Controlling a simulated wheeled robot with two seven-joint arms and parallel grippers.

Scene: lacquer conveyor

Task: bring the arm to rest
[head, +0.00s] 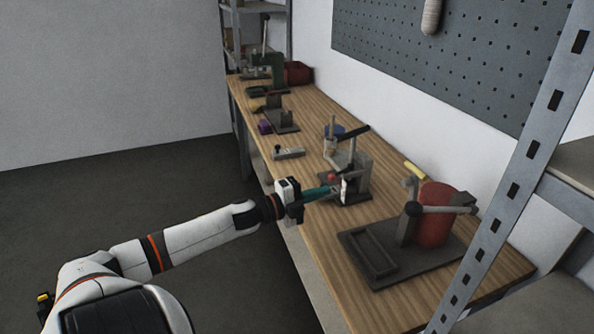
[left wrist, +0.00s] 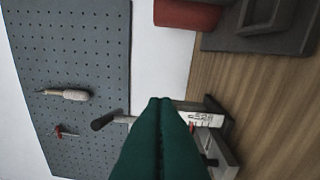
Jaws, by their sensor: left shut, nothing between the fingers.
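My left arm reaches in from the left in the head view, stretched out to the workbench (head: 318,252). My left gripper (head: 335,190), with teal fingers, is shut and empty. It is in front of a grey fixture (head: 360,172) with a dark lever handle. I cannot tell whether the fingertips touch it. In the left wrist view the green fingers (left wrist: 160,105) lie together, with the fixture (left wrist: 212,145) behind them and partly hidden. My right gripper is not in view.
A red cylinder on a dark base plate (head: 372,262) stands on the near bench. More fixtures and small parts line the far bench. A pegboard (head: 450,50) hangs on the wall. A metal shelf post (head: 515,180) rises at the right. The floor (head: 130,190) left of the bench is clear.

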